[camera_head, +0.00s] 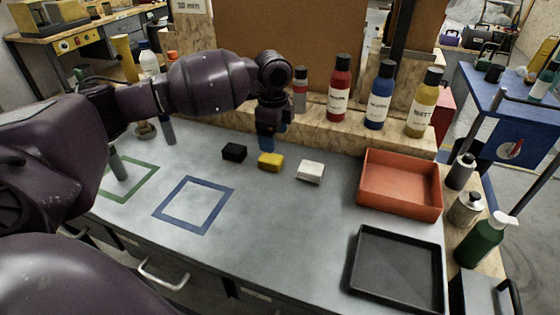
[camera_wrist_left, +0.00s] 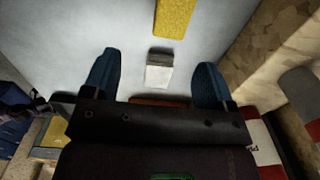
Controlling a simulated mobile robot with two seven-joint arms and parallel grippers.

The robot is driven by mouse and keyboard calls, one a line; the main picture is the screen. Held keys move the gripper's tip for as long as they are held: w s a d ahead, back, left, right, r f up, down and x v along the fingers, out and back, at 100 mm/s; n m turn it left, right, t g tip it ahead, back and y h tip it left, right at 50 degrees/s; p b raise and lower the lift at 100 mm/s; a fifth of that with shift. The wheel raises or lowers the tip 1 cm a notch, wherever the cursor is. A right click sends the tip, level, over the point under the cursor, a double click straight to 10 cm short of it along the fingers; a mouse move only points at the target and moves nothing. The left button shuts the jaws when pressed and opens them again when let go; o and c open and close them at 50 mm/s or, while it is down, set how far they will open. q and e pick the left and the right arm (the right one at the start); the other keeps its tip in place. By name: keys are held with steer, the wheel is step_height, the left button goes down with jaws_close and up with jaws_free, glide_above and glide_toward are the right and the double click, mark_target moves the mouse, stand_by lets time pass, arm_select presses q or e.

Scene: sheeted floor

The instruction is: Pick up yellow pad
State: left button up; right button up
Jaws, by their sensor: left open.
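The yellow pad (camera_head: 271,162) lies flat on the grey worktop, between a black pad (camera_head: 234,152) and a white pad (camera_head: 310,172). My left gripper (camera_head: 267,143) hangs pointing down just behind the yellow pad, above the worktop. In the left wrist view its blue fingers (camera_wrist_left: 158,60) are spread apart and hold nothing. There the white pad (camera_wrist_left: 159,73) shows between the fingers, and the yellow pad (camera_wrist_left: 174,17) lies beyond the fingertips, cut by the top edge. My right gripper is not in view.
An orange tray (camera_head: 400,207) and a black tray (camera_head: 398,295) stand at the right. A wooden ledge with red (camera_head: 339,92), blue (camera_head: 380,98) and yellow (camera_head: 423,108) bottles runs along the back. Green (camera_head: 146,189) and blue (camera_head: 188,228) outlined squares mark the left worktop.

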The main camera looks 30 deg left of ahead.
arm_select(q)
steer(key=shift+w+a+r, duration=0.45)
steer(key=shift+w+a, duration=0.15)
steer(key=shift+w, duration=0.1)
step_height(320, 180, down, 5)
steer(key=shift+f+b, duration=0.15)
steer(key=shift+b, duration=0.55)
steer(key=f, duration=0.3)
steer(key=f+b, duration=0.1)
steer(key=shift+s+a+f, duration=0.15)
steer(key=shift+s+a, duration=0.05)
steer(key=shift+a, duration=0.15)
steer(key=shift+f, duration=0.5)
steer(key=c, duration=0.9)
steer(key=shift+c, duration=0.5)
step_height(320, 180, up, 11)
steer(key=p, duration=0.2)
step_height(320, 180, up, 9)
steer(key=p, duration=0.2)
glide_above(271, 157)
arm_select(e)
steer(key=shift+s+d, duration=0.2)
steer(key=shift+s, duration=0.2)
